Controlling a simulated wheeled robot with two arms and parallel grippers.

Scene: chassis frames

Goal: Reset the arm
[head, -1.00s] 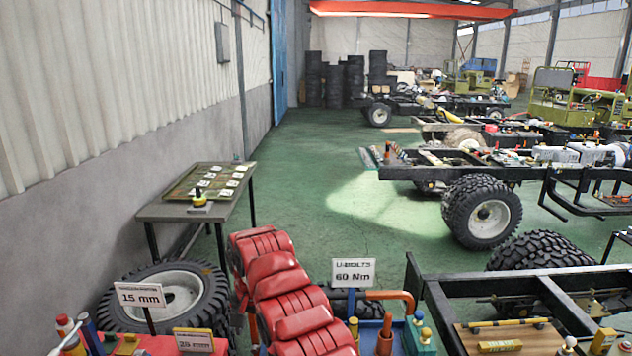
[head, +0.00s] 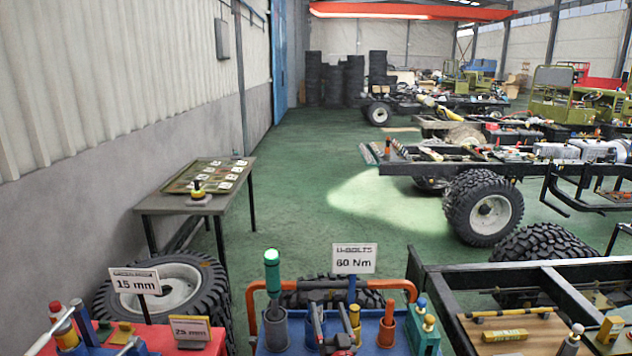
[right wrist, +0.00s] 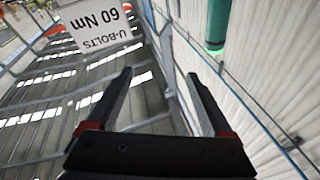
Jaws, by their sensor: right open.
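My right gripper (head: 331,310) points up at the bottom middle of the head view, in front of the blue tool tray (head: 297,332). Its dark fingers also show in the right wrist view (right wrist: 160,74), spread apart with nothing between them. A white "U-BOLTS 60 Nm" sign (head: 355,258) stands just beyond and above the gripper; it looks upside down in the wrist view (right wrist: 94,32). A green-topped tool (head: 272,272) stands upright in a grey cup to the left of the gripper. My left gripper is in neither view.
A red bench top (head: 150,338) with a "15 mm" sign (head: 135,282) is at the lower left. A black chassis frame (head: 445,310) lies at the right. A side table (head: 165,203) stands by the wall. Green floor (head: 300,190) is open beyond.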

